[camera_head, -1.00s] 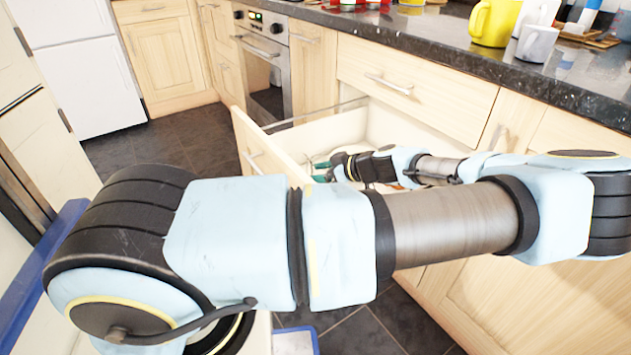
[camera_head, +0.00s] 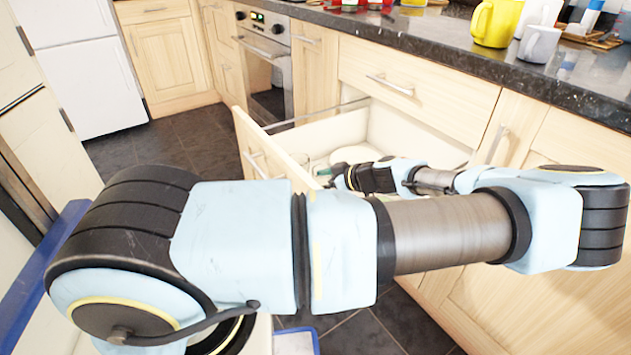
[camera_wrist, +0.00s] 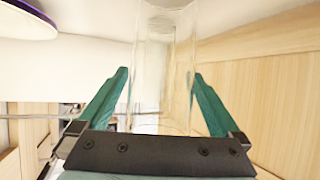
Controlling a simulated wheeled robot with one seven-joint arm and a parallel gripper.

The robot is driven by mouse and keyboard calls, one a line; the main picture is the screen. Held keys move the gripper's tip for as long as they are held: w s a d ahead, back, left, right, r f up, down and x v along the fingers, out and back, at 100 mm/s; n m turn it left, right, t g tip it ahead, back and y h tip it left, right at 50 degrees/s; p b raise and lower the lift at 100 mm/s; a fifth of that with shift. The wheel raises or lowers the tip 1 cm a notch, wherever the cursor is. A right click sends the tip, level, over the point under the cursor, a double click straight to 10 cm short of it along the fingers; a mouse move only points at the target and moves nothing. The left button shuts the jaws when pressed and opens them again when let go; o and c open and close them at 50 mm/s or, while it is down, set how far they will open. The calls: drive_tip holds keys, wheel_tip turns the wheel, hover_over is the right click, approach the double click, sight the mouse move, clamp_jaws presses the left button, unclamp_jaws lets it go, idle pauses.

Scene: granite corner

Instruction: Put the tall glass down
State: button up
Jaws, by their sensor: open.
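The tall clear glass (camera_wrist: 164,75) shows in the wrist view between the two green fingers of my gripper (camera_wrist: 160,73). The fingers are apart, one on each side of the glass, and my gripper is open. I cannot tell whether either finger touches the glass. In the head view my gripper (camera_head: 326,173) is low inside the open drawer (camera_head: 400,128), near its front panel. The glass is hard to make out there, and its contact with the drawer floor is not clear.
A white plate (camera_head: 355,154) lies in the drawer behind my gripper; a purple-rimmed plate (camera_wrist: 28,18) shows at the wrist view's upper left. The drawer's wooden front (camera_head: 262,150) stands close by. A yellow mug (camera_head: 495,22) and grey mug (camera_head: 538,45) stand on the dark counter (camera_head: 450,45).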

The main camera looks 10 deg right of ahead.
drive_tip(key=v, duration=0.7)
drive_tip(key=shift+d, duration=0.2)
drive_tip(key=shift+s+r, duration=0.15)
drive_tip(key=shift+r, duration=0.1)
